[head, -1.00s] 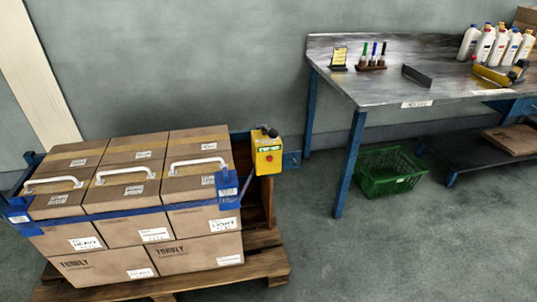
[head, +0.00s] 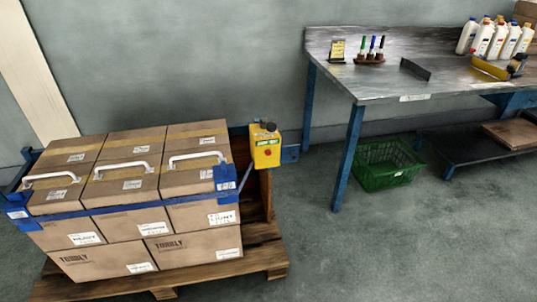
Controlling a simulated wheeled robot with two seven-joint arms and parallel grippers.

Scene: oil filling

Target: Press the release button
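A yellow control box (head: 265,147) is mounted at the right end of the blue frame behind the stacked cartons. A red round button (head: 267,153) shows on its front face, with a green label above it. A dark part sits on top of the box. Which control is the release button cannot be read at this size. Neither of my grippers is in view.
Brown cartons (head: 125,225) with white handles stand on a wooden pallet (head: 262,258), with a blue bar across them. A metal workbench (head: 370,85) holds markers and several white bottles (head: 495,38). A green basket (head: 388,167) is under it. Floor between pallet and bench is clear.

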